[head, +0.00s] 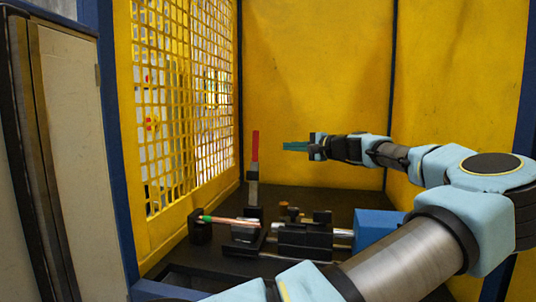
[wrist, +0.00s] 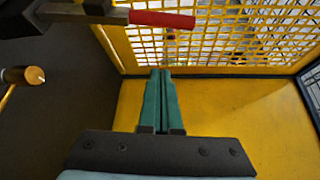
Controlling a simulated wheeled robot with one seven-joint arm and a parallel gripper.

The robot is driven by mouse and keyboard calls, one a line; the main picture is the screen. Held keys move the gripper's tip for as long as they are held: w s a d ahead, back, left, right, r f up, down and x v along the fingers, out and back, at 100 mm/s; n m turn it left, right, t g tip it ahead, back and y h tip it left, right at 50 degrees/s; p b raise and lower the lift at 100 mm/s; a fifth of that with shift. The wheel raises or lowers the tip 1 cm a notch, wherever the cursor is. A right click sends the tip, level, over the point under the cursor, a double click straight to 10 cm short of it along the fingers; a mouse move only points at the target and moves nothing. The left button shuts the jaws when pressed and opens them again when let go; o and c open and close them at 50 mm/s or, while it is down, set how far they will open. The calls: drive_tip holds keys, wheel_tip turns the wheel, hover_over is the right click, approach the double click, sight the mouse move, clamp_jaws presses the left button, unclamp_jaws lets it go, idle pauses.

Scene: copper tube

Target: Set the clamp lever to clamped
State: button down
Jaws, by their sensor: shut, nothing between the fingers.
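The clamp lever has a red handle (head: 255,146) that stands upright above the black clamp (head: 243,234) in the head view. In the wrist view the red handle (wrist: 162,19) lies across the top, on a dark metal arm (wrist: 88,13). My gripper (head: 286,146) is to the right of the handle at about its height, apart from it. Its green fingers (wrist: 158,74) are together and empty in the wrist view. A copper tube (head: 228,220) with a green end lies across the clamp. I cannot tell how firmly the clamp holds it.
A yellow mesh guard (head: 180,100) stands at the left and a yellow wall (head: 310,70) behind. A black fixture (head: 305,240) and a blue block (head: 376,227) are to the right.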

sight(254, 167)
drive_tip(key=shift+d+r, duration=0.15)
drive_tip(key=shift+d, duration=0.1)
drive_tip(key=r+p+x, duration=0.1)
drive_tip(key=p+x, duration=0.4)
drive_tip(key=x, duration=0.5)
drive_tip(key=s, duration=0.1)
drive_tip(key=s+a+p, duration=0.1)
drive_tip(key=s, duration=0.1)
drive_tip(key=shift+s+a+f+p, duration=0.1)
drive_tip(key=shift+s+a+p, duration=0.15)
drive_tip(key=shift+a+p, duration=0.05)
drive_tip(key=shift+f+b, duration=0.1)
drive_tip(key=shift+b, duration=0.2)
